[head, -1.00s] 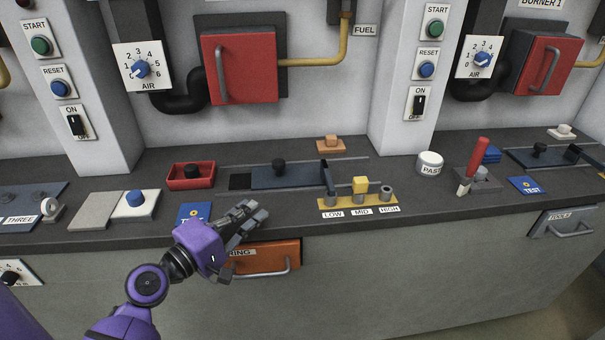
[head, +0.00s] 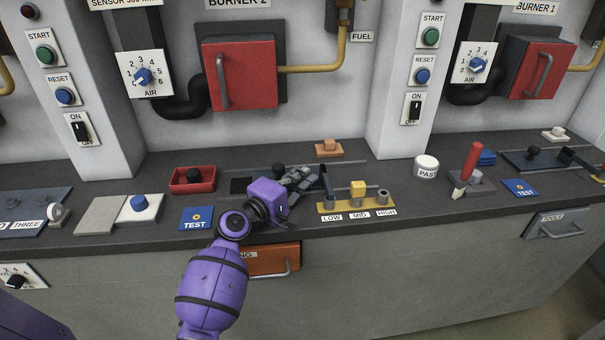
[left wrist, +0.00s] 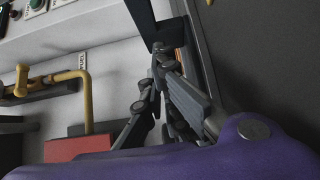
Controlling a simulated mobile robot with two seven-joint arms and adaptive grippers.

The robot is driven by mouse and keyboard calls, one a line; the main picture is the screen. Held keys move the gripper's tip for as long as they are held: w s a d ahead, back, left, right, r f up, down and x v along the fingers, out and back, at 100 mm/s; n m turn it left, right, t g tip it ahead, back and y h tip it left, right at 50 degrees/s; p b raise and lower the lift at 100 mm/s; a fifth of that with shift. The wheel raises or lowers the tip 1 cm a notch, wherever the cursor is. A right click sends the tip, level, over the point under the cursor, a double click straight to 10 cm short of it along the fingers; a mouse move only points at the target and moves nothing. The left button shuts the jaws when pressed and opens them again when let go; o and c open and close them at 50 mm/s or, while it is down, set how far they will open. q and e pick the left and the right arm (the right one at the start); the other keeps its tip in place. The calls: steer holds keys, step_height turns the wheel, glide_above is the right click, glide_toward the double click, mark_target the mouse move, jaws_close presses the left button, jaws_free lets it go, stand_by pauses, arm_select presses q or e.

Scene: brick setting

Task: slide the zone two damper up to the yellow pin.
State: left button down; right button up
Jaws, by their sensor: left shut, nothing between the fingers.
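The zone two damper is a dark sliding plate in a slot on the counter, with a black knob and an upright dark tab (head: 326,183) at its right end. The yellow pin (head: 358,187) stands at MID on the yellow strip (head: 343,207), right of the tab and apart from it. My left gripper (head: 316,177) is shut and empty, over the plate and just left of the tab, hiding most of the plate. In the left wrist view the shut fingers (left wrist: 160,58) point at the dark tab (left wrist: 150,22); contact is unclear. My right gripper is not in view.
LOW and HIGH on the strip hold grey sockets. A red tray (head: 192,181) with a black knob and a blue TEST card (head: 196,218) lie left. An orange block (head: 329,148) sits behind the slot. A white PASS button (head: 426,167) and red lever (head: 470,160) stand right.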

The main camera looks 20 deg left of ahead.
mark_target(321, 171)
arm_select(q)
steer(key=shift+w, duration=0.3)
steer(key=w+d, duration=0.2)
steer(key=d, duration=0.1)
steer(key=shift+d+r, duration=0.1)
steer(key=shift+d, duration=0.2)
steer(key=shift+w+d, duration=0.25)
steer(key=shift+s, duration=0.15)
